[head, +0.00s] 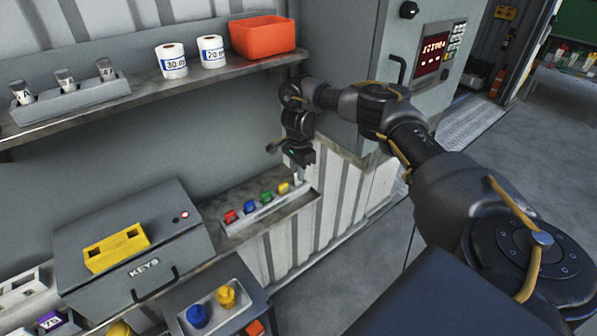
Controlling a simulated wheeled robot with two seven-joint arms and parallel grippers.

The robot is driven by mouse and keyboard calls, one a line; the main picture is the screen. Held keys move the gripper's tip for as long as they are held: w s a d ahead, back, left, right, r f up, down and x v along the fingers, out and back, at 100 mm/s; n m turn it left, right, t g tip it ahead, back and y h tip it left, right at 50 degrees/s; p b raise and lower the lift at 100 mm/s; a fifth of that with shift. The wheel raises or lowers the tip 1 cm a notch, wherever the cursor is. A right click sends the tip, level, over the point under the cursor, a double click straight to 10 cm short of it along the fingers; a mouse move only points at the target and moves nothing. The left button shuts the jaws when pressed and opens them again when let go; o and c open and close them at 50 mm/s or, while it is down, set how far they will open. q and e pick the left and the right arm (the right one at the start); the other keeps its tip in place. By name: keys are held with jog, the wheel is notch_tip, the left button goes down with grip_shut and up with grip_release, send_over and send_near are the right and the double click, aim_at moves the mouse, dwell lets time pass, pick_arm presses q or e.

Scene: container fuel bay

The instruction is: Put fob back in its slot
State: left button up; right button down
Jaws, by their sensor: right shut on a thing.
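A light grey fob rack (262,212) stands on the lower shelf. Red (231,216), blue (250,205), green (267,198) and yellow (283,188) fobs sit in a row in it. My right gripper (300,164) points down just above the rack's right end. It is shut on a small pale fob (296,179), which shows just below the fingers. The fob is mostly hidden, and I cannot tell whether it touches the rack or its slot. My left gripper is not in view.
A grey KEYS box (140,250) with a yellow block on it stands left of the rack. An upper shelf (130,93) holds two white rolls, an orange bin (262,37) and a holder. A grey cabinet with a red display (431,58) is at the right.

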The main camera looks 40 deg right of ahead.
jog(key=shift+f, duration=0.1)
jog(key=shift+f+b, duration=0.5)
jog(key=shift+f, duration=0.05)
jog(key=c, duration=1.3)
grip_release()
jog(key=shift+c, duration=0.2)
